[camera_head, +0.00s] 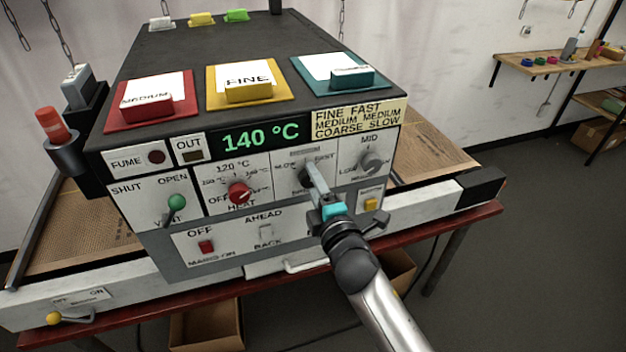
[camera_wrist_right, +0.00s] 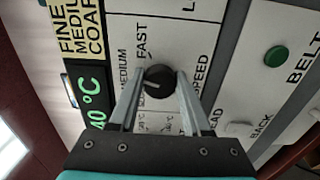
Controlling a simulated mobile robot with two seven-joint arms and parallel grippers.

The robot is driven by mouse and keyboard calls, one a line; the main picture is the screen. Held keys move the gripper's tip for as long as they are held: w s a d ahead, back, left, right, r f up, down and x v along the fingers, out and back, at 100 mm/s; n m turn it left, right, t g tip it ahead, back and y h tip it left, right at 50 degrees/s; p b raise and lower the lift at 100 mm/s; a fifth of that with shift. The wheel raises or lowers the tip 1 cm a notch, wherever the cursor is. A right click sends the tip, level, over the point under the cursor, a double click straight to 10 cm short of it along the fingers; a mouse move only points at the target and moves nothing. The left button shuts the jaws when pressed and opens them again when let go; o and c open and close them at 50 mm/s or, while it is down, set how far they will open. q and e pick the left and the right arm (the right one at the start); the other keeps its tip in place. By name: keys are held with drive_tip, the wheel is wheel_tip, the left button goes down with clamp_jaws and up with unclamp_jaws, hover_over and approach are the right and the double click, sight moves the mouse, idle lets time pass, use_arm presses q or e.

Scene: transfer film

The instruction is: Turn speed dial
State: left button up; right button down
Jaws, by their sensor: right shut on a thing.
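The speed dial (camera_head: 302,178) is a dark round knob on the machine's front panel, right of the red heat dial. It also shows in the wrist view as a black knob (camera_wrist_right: 158,80) with a pale pointer line, between the labels MEDIUM, FAST and SPEED. My right gripper (camera_head: 311,173) reaches up to it from the lower right and partly covers it. In the wrist view its two fingers (camera_wrist_right: 157,88) are on either side of the knob, shut on it. My left gripper is not in view.
The heat dial (camera_head: 239,193), green vent knob (camera_head: 177,202) and a grey dial (camera_head: 372,162) marked MID surround it. The display (camera_head: 261,136) reads 140 °C. Below are a red switch (camera_head: 206,247) and a yellow button (camera_head: 371,204). A green button (camera_wrist_right: 276,56) is near BELT.

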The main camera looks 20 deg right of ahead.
drive_tip(key=shift+f+m+p, duration=0.1)
drive_tip(key=shift+m+p, duration=1)
drive_tip(key=shift+m, duration=3.2)
drive_tip(key=shift+c, duration=1.8)
unclamp_jaws()
drive_tip(key=s+b, duration=0.1)
drive_tip(key=s, duration=1.4)
drive_tip(key=shift+s+d, duration=0.15)
drive_tip(key=shift+d, duration=0.05)
